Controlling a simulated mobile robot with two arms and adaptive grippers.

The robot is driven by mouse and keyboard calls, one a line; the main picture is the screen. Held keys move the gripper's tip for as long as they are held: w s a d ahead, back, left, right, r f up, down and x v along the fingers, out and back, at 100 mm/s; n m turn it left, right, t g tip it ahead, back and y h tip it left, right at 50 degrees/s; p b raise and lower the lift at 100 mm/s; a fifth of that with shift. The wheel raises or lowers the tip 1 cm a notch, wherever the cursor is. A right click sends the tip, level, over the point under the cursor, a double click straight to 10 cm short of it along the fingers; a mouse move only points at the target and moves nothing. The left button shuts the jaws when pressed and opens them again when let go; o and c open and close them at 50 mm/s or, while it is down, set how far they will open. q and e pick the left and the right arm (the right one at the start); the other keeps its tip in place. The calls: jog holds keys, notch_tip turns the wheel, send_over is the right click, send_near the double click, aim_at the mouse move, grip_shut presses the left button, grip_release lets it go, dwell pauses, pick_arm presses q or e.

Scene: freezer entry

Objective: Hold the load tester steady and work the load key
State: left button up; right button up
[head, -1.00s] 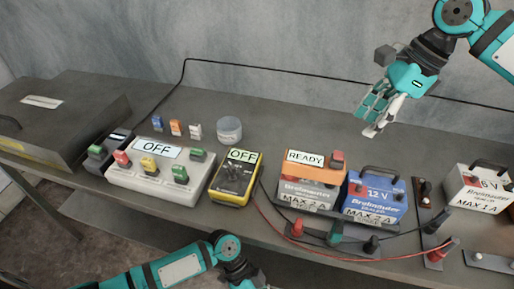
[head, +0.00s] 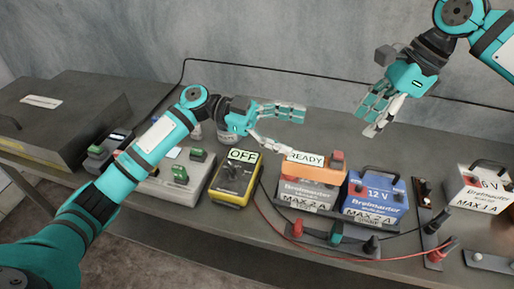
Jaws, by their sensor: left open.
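The load tester, an orange-topped box (head: 312,170) with a READY label, sits on the bench at centre right, on or against a grey battery (head: 305,190). A red and grey key (head: 338,157) stands at its right end. I take this to be the load key. My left gripper (head: 296,130) is open and empty, pointing right just behind and above the tester. Its lower fingertip appears close to the tester's back left corner; contact cannot be told. My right gripper (head: 367,122) looks open and empty, above the bench, behind and right of the tester.
A blue 12 V battery (head: 377,198) stands right of the tester, a white 6 V battery (head: 482,190) farther right. A yellow meter (head: 235,180) reads OFF. My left arm crosses a white switch box (head: 168,185). Red and black cables run along the front.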

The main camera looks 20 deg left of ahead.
pick_arm(q)
jog(key=w+a+r+n+t+h, duration=0.1)
jog(key=w+a+r+t+h, duration=0.3)
jog(key=w+a+r+t, duration=0.65)
jog(key=n+g+y, duration=0.3)
jog(key=g, duration=0.6)
send_near(307, 159)
jog(key=d, duration=1)
jog(key=shift+w, duration=0.15)
grip_shut()
pick_arm(e)
grip_shut()
pick_arm(q)
jog(key=shift+f, duration=0.1)
